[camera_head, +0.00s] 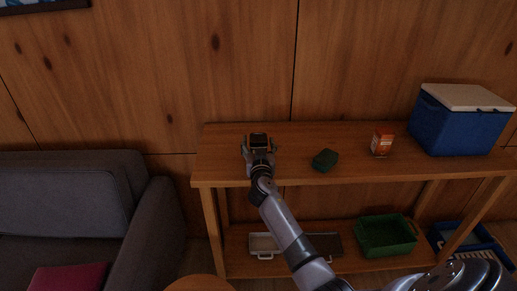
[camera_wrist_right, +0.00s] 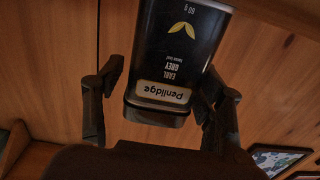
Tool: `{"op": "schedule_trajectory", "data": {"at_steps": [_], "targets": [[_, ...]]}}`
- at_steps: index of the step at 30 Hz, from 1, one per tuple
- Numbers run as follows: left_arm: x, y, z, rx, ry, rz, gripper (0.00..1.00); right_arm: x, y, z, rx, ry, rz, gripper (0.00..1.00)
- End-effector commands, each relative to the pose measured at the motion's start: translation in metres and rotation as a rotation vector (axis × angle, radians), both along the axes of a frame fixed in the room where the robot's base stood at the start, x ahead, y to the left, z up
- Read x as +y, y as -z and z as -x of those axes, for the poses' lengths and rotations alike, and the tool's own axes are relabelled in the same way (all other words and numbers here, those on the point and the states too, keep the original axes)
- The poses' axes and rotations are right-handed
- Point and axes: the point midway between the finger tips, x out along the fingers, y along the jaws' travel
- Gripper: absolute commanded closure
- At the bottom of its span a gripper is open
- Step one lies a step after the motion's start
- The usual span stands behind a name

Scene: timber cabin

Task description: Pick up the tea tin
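The tea tin (camera_head: 258,139) is a small dark box with a gold-toned rim at the left part of the shelf top. In the right wrist view the black tin (camera_wrist_right: 176,60) appears upside down, with Earl Grey lettering and a pale name label. My right gripper (camera_head: 258,149) is at the tin, with one finger on each side of it. In the wrist view the right gripper (camera_wrist_right: 160,95) shows a gap between the left finger and the tin; the right finger is close against or touching its edge. The fingers look open. My left gripper is not in view.
On the shelf (camera_head: 225,176) stand a dark green block (camera_head: 325,159), an orange box (camera_head: 382,142) and a blue cooler (camera_head: 458,125) with a white lid. Below are a green crate (camera_head: 386,236), a tray (camera_head: 264,243) and a blue bin (camera_head: 484,254). A grey sofa (camera_head: 150,225) stands left.

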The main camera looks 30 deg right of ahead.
Motion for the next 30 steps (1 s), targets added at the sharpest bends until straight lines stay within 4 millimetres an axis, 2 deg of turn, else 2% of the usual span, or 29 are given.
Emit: {"op": "schedule_trajectory", "data": {"at_steps": [2,21,30], "targets": [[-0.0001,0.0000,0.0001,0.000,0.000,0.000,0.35,0.0003,0.0001,0.0001,0.000,0.000,0.000,0.44],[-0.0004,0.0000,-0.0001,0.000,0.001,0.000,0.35,0.0004,0.0000,0.0001,0.000,0.000,0.000,0.87],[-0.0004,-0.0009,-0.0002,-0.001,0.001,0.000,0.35,0.0003,-0.0033,-0.0002,-0.002,0.000,0.000,0.87]]}}
